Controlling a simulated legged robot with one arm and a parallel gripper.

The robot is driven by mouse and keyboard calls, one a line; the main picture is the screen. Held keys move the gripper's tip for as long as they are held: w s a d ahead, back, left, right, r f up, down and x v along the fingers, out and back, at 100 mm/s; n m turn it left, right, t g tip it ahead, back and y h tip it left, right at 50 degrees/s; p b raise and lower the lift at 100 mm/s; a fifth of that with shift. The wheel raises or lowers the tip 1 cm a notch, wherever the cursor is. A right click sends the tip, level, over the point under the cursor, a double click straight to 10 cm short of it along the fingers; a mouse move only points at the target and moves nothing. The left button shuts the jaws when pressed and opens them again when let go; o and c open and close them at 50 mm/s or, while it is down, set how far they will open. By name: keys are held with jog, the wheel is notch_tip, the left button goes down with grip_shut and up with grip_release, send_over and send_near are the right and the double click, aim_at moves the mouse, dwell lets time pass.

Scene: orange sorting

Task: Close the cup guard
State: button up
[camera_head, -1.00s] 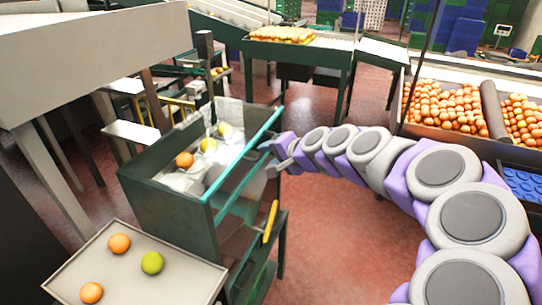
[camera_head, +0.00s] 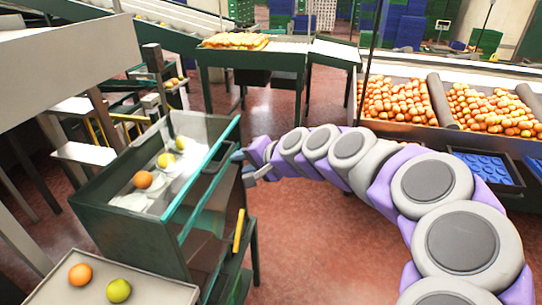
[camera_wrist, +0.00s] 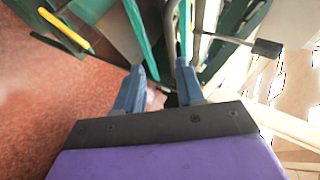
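The cup guard looks like the clear panel with teal edges (camera_head: 209,176) along the right side of the green machine (camera_head: 120,232) in the head view. Its upper edge slants up and away from me. Behind it, cups (camera_head: 135,201) hold an orange (camera_head: 143,179) and yellow fruit (camera_head: 166,160). My gripper (camera_head: 246,166) is just right of the panel; I cannot tell whether it touches. In the wrist view, my gripper (camera_wrist: 159,78) has its two blue fingers apart, with teal edges and a grey curved bar (camera_wrist: 171,38) just beyond them.
A yellow handle (camera_head: 239,230) stands on the machine's right side, below my gripper; it also shows in the wrist view (camera_wrist: 66,30). A tray (camera_head: 150,288) with an orange and a green fruit is at the front left. Red floor right of the machine is clear.

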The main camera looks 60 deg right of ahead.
jog(key=v, duration=1.1)
jog(key=shift+s+a+r+p, duration=0.25)
jog(key=shift+a+p, duration=0.1)
jog(key=shift+p, duration=0.1)
jog(key=shift+w, duration=0.15)
jog(key=w+a+f+n+g+y, duration=0.25)
jog(key=a+f+n, duration=0.25)
jog(key=a, duration=0.6)
jog(key=w+a+f+n+g+y, duration=0.2)
jog(key=w+a+f+n+g, duration=0.15)
jog(key=a, duration=0.75)
jog(key=s+a+f+n+g+h, duration=0.1)
jog(key=s+a+f+n+g, duration=0.2)
jog(key=s, duration=0.4)
jog(key=s+a+f+n+g+h, duration=0.2)
jog(key=s+a+f+n+g, duration=0.2)
jog(key=s+a+f+n, duration=0.1)
jog(key=shift+s+a+g, duration=0.3)
jog(key=shift+s+a, duration=0.55)
jog(key=shift+s, duration=0.05)
